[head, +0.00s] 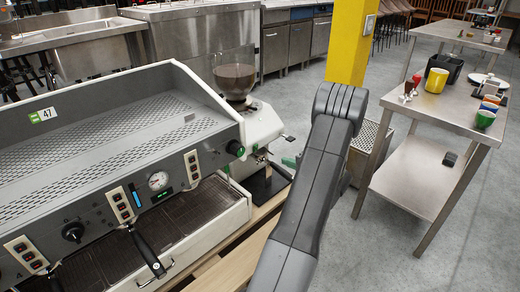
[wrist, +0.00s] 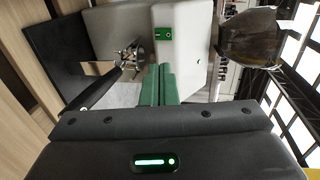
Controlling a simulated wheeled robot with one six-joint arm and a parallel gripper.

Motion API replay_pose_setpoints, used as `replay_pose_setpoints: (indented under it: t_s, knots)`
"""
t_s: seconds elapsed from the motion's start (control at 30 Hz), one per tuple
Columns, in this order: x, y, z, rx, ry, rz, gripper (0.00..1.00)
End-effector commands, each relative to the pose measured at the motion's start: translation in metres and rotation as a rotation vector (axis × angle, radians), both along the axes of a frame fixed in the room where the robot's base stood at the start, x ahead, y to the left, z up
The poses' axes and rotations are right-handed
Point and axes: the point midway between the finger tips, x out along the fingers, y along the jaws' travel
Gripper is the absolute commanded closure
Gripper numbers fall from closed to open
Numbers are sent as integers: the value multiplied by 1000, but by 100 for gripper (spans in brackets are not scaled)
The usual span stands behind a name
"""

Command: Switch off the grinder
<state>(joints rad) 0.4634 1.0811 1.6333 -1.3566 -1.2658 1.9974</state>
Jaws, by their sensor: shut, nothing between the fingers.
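The grinder (head: 262,128) is a white machine with a dark, bean-filled hopper (head: 234,76), standing past the right end of the espresso machine. In the wrist view the picture is turned sideways: the grinder's white body (wrist: 182,55) fills the middle and its hopper (wrist: 248,38) is at the right. A small green switch (wrist: 163,33) with a pale mark sits on the white face. My gripper (wrist: 158,70) is shut and empty, its green fingers pointing at the grinder just below the switch in the picture. Whether the fingertips touch the grinder I cannot tell.
The espresso machine (head: 120,115) stands at the left in the head view. In the wrist view, a metal fork (wrist: 130,55) and black handle (wrist: 97,90) are close left of my fingers. A yellow pillar (head: 350,45) and a steel table with cups (head: 440,105) stand right.

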Motion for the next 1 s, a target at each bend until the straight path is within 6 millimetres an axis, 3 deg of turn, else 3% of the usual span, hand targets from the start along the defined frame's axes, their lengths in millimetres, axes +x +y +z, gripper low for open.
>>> replay_pose_setpoints:
  t_s: [0.27,0.73,1.0]
  knots:
    - [7,7,-3,-2,-1,0,100]
    - [71,72,-23,-3,-1,2,100]
    - [94,94,-16,-2,-2,-1,100]
